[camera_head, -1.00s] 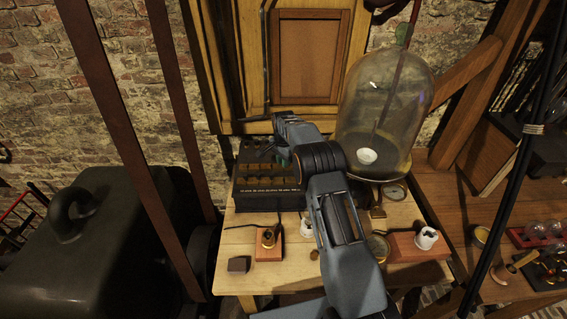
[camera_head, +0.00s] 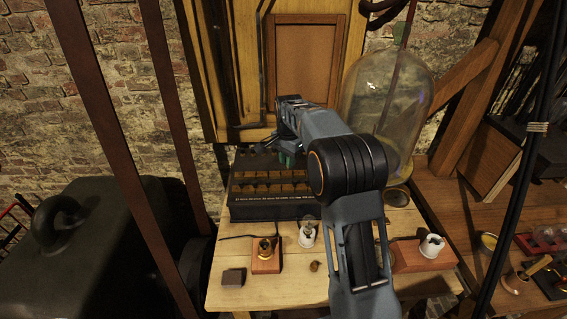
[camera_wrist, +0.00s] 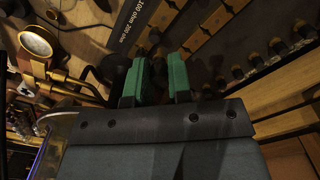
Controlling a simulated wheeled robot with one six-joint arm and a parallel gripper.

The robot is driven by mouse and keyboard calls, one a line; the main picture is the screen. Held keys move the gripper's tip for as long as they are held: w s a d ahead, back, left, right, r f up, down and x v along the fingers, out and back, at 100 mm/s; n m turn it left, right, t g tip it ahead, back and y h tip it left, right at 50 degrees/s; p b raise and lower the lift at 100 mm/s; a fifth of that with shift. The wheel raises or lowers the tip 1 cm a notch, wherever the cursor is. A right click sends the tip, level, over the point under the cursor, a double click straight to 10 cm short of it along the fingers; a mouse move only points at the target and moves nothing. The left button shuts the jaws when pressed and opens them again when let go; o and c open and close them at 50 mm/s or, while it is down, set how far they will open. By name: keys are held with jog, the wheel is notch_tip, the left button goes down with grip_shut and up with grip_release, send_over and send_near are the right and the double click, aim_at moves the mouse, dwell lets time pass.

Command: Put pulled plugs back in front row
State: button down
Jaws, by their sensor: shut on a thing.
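The resistance box (camera_head: 268,205) stands at the back of the light wooden table, with brass bars on its top and ohm lettering along its front edge. In the wrist view its lettered front strip (camera_wrist: 128,22) runs beside a row of brass bars, and a row of black plugs (camera_wrist: 277,46) stands farther right. My gripper (camera_head: 287,159) is over the right part of the box. In the wrist view its green fingers (camera_wrist: 157,76) are shut on a dark plug, which is mostly hidden between them. I cannot tell whether the plug touches a hole.
A glass bell jar (camera_head: 388,105) stands close right of my arm. In front of the box are a brass socket on a wooden block (camera_head: 266,262), a white socket (camera_head: 307,238) and a grey block (camera_head: 233,276). Another white socket (camera_head: 431,246) sits at the right.

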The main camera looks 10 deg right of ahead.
jog(key=s+r+p, duration=0.2)
jog(key=s+r, duration=0.1)
jog(key=s, duration=0.2)
jog(key=shift+w+a+f+p, duration=0.4)
jog(key=shift+w+f, duration=0.6)
jog(key=shift+f, duration=0.85)
jog(key=shift+w+a+f+p, duration=0.35)
jog(key=shift+w+f, duration=0.65)
jog(key=shift+f, duration=0.8)
jog(key=shift+w+a+f+p, duration=0.35)
jog(key=shift+w+f, duration=0.65)
jog(key=shift+f, duration=0.85)
jog(key=shift+d+f+b, duration=0.1)
jog(key=shift+f+b, duration=0.8)
jog(key=shift+f, duration=0.45)
jog(key=c, duration=1)
grip_release()
jog(key=shift+o, duration=0.2)
